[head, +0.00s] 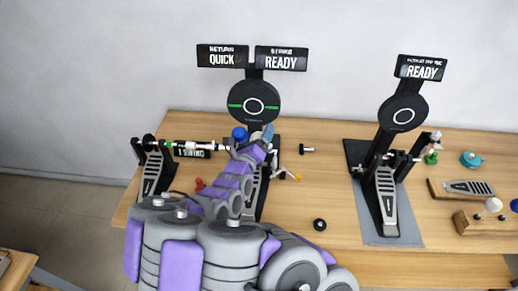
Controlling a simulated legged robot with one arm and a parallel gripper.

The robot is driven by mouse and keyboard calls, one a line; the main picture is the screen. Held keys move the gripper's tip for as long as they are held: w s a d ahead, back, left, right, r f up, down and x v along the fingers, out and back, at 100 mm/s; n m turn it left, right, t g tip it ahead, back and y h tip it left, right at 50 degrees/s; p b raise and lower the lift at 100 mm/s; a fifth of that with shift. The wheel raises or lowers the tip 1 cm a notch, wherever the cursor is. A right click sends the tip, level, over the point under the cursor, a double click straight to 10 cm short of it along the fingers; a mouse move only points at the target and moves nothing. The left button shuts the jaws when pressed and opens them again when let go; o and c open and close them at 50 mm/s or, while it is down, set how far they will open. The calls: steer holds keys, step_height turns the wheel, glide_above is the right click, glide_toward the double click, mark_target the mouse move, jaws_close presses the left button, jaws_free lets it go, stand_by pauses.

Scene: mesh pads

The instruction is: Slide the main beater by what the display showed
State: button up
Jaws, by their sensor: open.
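The left drum-pedal station has a round black mesh pad (254,101) with a green line and white ring. Two display signs sit above it: the left sign (222,57) reads "RETURN QUICK", and the right sign (281,59) ends in "READY". A blue ball-shaped head (239,132), which looks like a beater, shows below the pad. I cannot tell for sure that it is the main beater. My gripper (264,137) is beside the blue head, to its right, open. My arm hides much of the left pedal (254,195), and contact cannot be judged.
A second station on the right has a pad (403,112), a "READY" sign (419,68) and a pedal (387,200). A rod (200,146) runs from a far-left pedal (151,175). A small "SWING" sign (192,154) is below it.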

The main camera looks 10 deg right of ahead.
steer(key=shift+s, duration=0.1)
steer(key=shift+p+v, duration=0.4)
steer(key=shift+v, duration=0.8)
steer(key=p+v, duration=0.1)
steer(key=v, duration=0.3)
steer(key=shift+s+a+p, duration=0.2)
steer(key=shift+p, duration=0.1)
steer(key=shift+d, duration=0.25)
steer(key=shift+s, duration=0.1)
